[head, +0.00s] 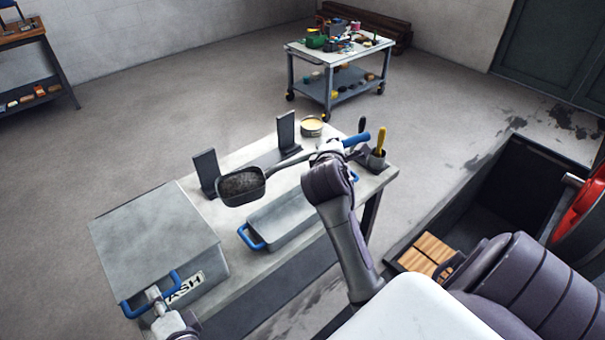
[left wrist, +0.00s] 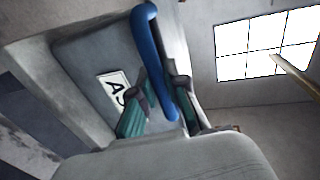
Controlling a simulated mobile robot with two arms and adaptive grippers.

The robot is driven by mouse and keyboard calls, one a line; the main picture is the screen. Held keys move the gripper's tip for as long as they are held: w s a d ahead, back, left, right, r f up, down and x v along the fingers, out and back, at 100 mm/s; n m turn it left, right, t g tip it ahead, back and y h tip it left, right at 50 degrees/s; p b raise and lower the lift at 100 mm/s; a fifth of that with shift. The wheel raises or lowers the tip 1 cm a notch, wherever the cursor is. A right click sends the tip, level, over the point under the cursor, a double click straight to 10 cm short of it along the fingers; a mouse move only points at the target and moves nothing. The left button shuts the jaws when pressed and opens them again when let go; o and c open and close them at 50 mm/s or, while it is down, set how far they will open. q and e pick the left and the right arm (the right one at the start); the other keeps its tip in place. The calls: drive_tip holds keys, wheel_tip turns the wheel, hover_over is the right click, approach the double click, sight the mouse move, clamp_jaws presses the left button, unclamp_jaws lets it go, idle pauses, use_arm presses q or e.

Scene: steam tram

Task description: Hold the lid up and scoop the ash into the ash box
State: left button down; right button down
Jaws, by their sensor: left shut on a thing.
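The grey ash box (head: 215,268) with an ASH label stands at the near left end of the bench. Its flat lid (head: 150,235) covers the top, and no opening shows from above. My left gripper (head: 153,295) is shut on the blue lid handle (head: 128,309); the handle also shows in the left wrist view (left wrist: 150,50), between the jaws (left wrist: 155,100). My right gripper (head: 328,155) is shut on the scoop's handle. The scoop (head: 260,196) holds dark ash (head: 240,184) and is held level above the bench, right of the box.
A long grey pan (head: 285,215) with blue handles lies on the bench (head: 245,290) below the scoop. Two dark upright plates (head: 207,172) (head: 287,133), a yellow-topped tin (head: 312,127) and a brush cup (head: 377,160) stand behind. A trolley (head: 338,58) is farther back.

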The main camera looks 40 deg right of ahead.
use_arm(q)
drive_tip(key=shift+r, duration=0.15)
use_arm(e)
drive_tip(key=shift+r, duration=0.1)
drive_tip(key=shift+s, duration=0.1)
use_arm(q)
drive_tip(key=w+r+g, duration=0.1)
drive_tip(key=w+r, duration=0.2)
drive_tip(key=r, duration=0.5)
drive_tip(key=w+r+g, duration=0.2)
drive_tip(key=r, duration=0.7)
drive_tip(key=w+r, duration=1.1)
drive_tip(key=w, duration=0.3)
drive_tip(key=shift+w+a+r, duration=0.2)
drive_tip(key=shift+w+a, duration=0.1)
drive_tip(key=shift+w, duration=0.1)
use_arm(e)
drive_tip(key=shift+w, duration=0.2)
